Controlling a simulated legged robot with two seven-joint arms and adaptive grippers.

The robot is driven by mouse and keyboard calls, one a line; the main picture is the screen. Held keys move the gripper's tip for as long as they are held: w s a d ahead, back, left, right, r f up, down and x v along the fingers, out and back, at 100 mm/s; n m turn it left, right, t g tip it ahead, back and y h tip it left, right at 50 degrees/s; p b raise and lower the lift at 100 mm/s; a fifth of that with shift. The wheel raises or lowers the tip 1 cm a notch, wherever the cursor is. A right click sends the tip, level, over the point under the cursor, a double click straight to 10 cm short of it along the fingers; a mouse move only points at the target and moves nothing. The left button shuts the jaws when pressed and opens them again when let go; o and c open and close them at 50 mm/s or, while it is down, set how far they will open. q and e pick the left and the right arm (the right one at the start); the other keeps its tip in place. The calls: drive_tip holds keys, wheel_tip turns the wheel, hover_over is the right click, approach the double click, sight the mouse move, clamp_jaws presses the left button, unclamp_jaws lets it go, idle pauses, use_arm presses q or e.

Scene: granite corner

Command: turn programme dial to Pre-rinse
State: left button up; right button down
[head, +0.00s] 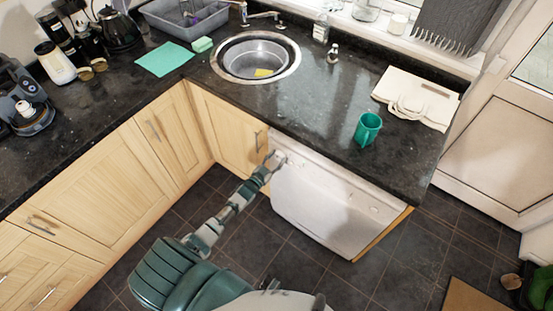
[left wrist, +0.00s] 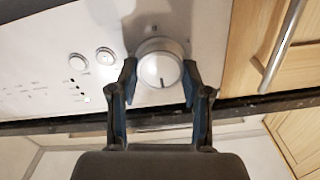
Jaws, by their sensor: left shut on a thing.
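The white dishwasher (head: 335,208) stands under the counter in the head view, its front panel at the top. In the left wrist view its panel (left wrist: 50,55) carries the round white programme dial (left wrist: 158,62). A dark pointer mark on the dial points down in that picture. The marks around the dial are too small to read. My left gripper (head: 274,160) is at the panel's left end; in the left wrist view its fingers (left wrist: 160,77) are shut on the dial's two sides. In the head view the gripper hides the dial. My right gripper is not in view.
Two round buttons (left wrist: 105,56) and small lights sit beside the dial. A wooden cupboard door with a bar handle (left wrist: 282,45) adjoins the panel. A green mug (head: 367,130) and a folded cloth (head: 418,98) lie on the dark counter above. The tiled floor in front looks clear.

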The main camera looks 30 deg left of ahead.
use_arm(q)
drive_tip(key=shift+s+f, duration=0.15)
drive_tip(key=shift+f, duration=0.3)
drive_tip(key=o, duration=1.1)
drive_tip(key=shift+o, duration=0.3)
drive_tip(key=shift+a+r, duration=0.1)
drive_tip(key=s+a, duration=0.1)
drive_tip(key=s, duration=1)
drive_tip(key=shift+s, duration=0.3)
